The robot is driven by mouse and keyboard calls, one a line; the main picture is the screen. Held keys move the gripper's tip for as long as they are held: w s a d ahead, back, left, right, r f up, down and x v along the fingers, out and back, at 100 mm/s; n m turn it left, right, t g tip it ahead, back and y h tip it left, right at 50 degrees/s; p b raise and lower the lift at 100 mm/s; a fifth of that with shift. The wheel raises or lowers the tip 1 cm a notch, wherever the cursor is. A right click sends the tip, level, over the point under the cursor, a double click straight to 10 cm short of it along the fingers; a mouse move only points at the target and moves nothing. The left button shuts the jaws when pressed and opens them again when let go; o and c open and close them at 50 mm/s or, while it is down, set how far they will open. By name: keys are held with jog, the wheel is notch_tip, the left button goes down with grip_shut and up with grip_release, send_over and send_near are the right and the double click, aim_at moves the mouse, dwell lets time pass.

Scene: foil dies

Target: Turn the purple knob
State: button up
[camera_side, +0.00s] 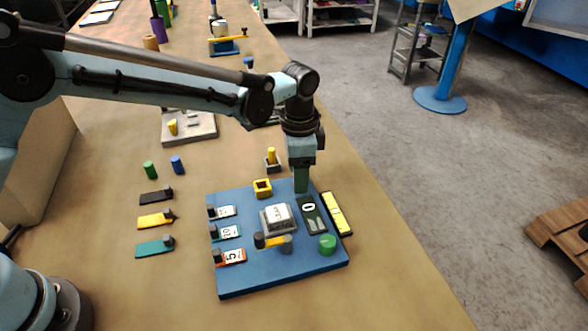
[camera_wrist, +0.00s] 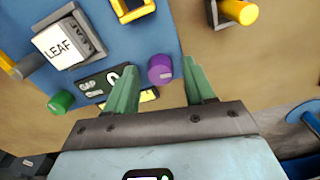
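The purple knob (camera_wrist: 160,69) shows in the wrist view near the edge of the blue board (camera_wrist: 160,30). It stands between the two green fingertips of my gripper (camera_wrist: 160,63), with a gap to each finger. My gripper is open and empty. In the side view my gripper (camera_side: 301,182) points straight down at the far right part of the blue board (camera_side: 245,284). It hides the purple knob there. I cannot tell how far down the fingers reach beside the knob.
A green knob (camera_side: 327,244), a grey block with a white LEAF top (camera_side: 278,216), a dark panel marked 0 (camera_side: 314,214) and a yellow square socket (camera_side: 263,188) are on the board. A yellow peg (camera_side: 271,155) stands just behind it. Colored plates (camera_side: 155,248) lie left.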

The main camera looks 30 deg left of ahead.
notch_tip(320, 180, up, 12)
dwell(0.7)
jog(key=s+a+r+n+t, duration=0.4)
jog(key=s+a, duration=0.3)
jog(key=a, duration=0.5)
jog(key=s+a+f+n+t, duration=0.3)
jog(key=s+a+f+n, duration=0.2)
jog(key=s, duration=0.5)
jog(key=a+n, duration=0.2)
jog(key=a, duration=0.1)
jog(key=shift+a+f, duration=0.15)
jog(key=shift+a, duration=0.1)
